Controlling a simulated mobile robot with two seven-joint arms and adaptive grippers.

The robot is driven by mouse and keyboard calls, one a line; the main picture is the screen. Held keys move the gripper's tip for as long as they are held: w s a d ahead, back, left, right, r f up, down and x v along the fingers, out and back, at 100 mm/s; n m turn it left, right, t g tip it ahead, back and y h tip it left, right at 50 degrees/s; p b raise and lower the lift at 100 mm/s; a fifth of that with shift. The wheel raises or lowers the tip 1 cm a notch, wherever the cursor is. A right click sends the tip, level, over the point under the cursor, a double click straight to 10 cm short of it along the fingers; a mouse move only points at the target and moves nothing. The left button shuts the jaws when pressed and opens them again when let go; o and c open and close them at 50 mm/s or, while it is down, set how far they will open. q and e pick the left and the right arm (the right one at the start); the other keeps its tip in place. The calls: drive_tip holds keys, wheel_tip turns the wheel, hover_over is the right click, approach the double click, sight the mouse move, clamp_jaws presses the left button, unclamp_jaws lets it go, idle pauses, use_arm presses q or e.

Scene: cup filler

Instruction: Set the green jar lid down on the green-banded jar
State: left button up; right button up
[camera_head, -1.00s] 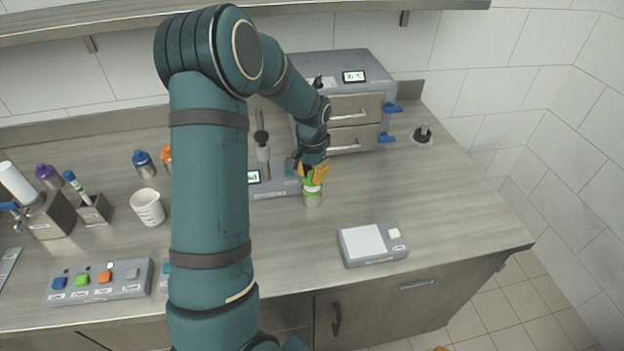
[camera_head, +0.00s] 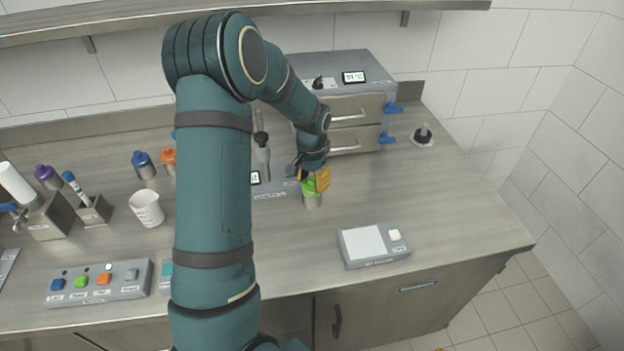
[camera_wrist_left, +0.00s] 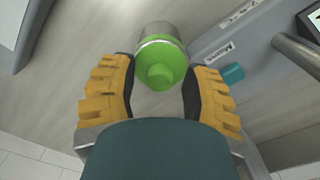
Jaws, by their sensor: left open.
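The green jar lid (camera_head: 311,186) sits on top of the green-banded jar (camera_head: 313,201), which stands upright on the counter. In the left wrist view the green lid (camera_wrist_left: 160,64) with its round knob covers the jar's top, and the metal jar body (camera_wrist_left: 160,31) shows beyond it. My left gripper (camera_head: 317,181) is at the lid. In the left wrist view its yellow fingers (camera_wrist_left: 159,88) are open, one on each side of the lid's near edge, with gaps between. The jar's green band is hard to make out. My right gripper is not in view.
A scale-like device (camera_head: 372,246) stands right of the jar. A two-drawer unit (camera_head: 340,95) is behind. A white cup (camera_head: 147,208), a button panel (camera_head: 98,281) and several colored bottles are at left. The counter right of the jar is mostly free.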

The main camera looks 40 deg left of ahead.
sight(312, 179)
use_arm(q)
wheel_tip(312, 179, up, 12)
drive_tip(key=p, duration=0.1)
drive_tip(key=shift+p, duration=0.35)
idle(0.4)
